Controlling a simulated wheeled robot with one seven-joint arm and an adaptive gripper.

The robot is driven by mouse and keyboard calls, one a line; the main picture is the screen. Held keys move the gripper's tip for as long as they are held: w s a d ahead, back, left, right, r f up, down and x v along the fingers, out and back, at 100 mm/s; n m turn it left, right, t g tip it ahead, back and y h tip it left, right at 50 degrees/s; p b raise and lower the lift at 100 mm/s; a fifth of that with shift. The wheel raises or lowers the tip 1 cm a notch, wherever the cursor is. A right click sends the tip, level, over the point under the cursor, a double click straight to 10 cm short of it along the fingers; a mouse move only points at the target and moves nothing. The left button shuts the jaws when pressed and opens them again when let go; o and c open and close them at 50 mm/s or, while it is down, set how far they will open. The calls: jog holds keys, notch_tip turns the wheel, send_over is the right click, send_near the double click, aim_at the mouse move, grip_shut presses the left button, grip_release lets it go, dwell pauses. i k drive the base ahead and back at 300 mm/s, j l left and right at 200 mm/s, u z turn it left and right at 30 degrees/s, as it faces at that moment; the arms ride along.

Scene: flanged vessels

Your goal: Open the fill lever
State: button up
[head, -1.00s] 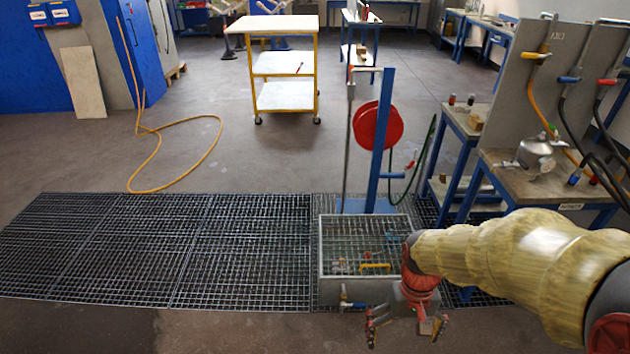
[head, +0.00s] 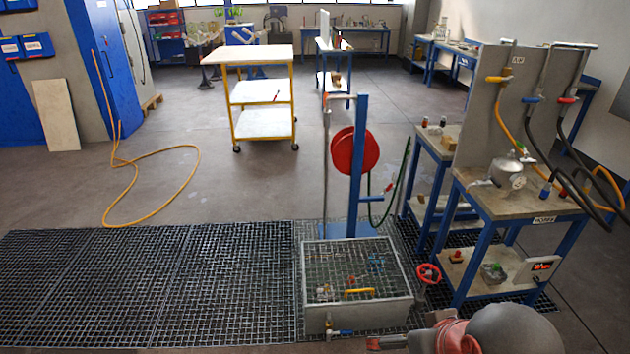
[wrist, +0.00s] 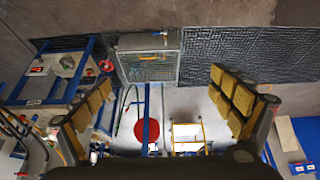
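No label marks the fill lever, so I cannot tell which handle it is. In the head view, a yellow lever (head: 498,79), a blue lever (head: 532,99) and a red lever (head: 567,100) sit on hose pipes on the grey panel at right. A small blue-handled valve (head: 339,332) is on the front of the metal basin (head: 385,315). A pipe with an orange-topped end (head: 327,97) stands behind the basin. In the wrist view my gripper (wrist: 160,78) is open and empty, its padded fingers wide apart, the basin (wrist: 148,42) beyond them.
A silver flanged vessel (head: 506,172) stands on the bench (head: 470,182) below the panel. A red hose reel (head: 345,152) hangs on a blue post (head: 361,180). A red handwheel (head: 429,274) is beside the bench. The floor grating (head: 130,285) at left is clear.

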aim_at(341, 333)
jog(key=i+l+u, duration=0.1)
jog(key=u, duration=0.7)
jog(key=l+u, duration=0.2)
jog(key=l, duration=0.3)
jog(key=l+u, duration=0.2)
jog(key=l, duration=0.35)
jog(key=l+u, duration=0.2)
jog(key=l, duration=0.3)
jog(key=k+l+u, duration=0.2)
jog(key=l, duration=0.3)
jog(key=l+u, duration=0.2)
jog(key=l, duration=0.3)
jog(key=k+l, duration=0.1)
jog(key=l, duration=0.3)
jog(key=k+l, duration=0.1)
jog(key=l, duration=0.35)
jog(key=k+l, duration=0.1)
jog(key=l, duration=0.3)
